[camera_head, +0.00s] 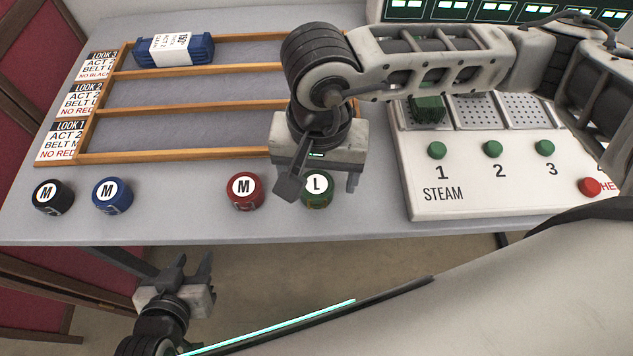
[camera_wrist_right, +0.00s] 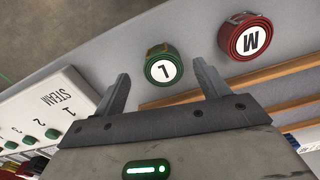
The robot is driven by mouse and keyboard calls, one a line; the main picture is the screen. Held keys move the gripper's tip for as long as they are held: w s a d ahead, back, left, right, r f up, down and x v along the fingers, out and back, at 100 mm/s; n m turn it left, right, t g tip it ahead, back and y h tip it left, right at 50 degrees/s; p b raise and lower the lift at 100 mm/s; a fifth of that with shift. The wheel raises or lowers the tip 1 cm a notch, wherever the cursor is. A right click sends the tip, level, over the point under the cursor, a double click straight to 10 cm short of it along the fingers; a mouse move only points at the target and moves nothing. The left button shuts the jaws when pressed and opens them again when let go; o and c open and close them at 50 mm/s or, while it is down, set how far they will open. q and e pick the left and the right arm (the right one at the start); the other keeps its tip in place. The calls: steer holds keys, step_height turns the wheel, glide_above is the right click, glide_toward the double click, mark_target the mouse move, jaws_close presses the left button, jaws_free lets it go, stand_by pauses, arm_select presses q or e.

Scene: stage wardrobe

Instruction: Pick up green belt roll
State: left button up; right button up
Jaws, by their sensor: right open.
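The green belt roll (camera_head: 317,190), with a white L label on top, sits on the table near its front edge, partly hidden by my right gripper in the head view. My right gripper (camera_head: 322,192) is open and empty above it. In the right wrist view the green belt roll (camera_wrist_right: 163,66) shows ahead, between and beyond the two fingers of the right gripper (camera_wrist_right: 163,82), with no contact visible. My left gripper (camera_head: 190,268) is open and empty, low at the left, in front of the table edge.
A red belt roll (camera_head: 244,190) is left of the green one, with blue (camera_head: 112,196) and black (camera_head: 53,196) rolls farther left. Wooden rack lanes (camera_head: 180,110) lie behind, with a folded blue item (camera_head: 176,50) in the back lane. The steam panel (camera_head: 465,196) stands at right.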

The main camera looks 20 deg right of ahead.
mark_target(316, 185)
steer(key=shift+w+f, duration=0.15)
steer(key=shift+f, duration=0.7)
steer(key=shift+w+f, duration=0.1)
steer(key=shift+f, duration=0.75)
steer(key=shift+a, duration=0.1)
steer(key=c, duration=1.1)
steer(key=shift+r, duration=0.1)
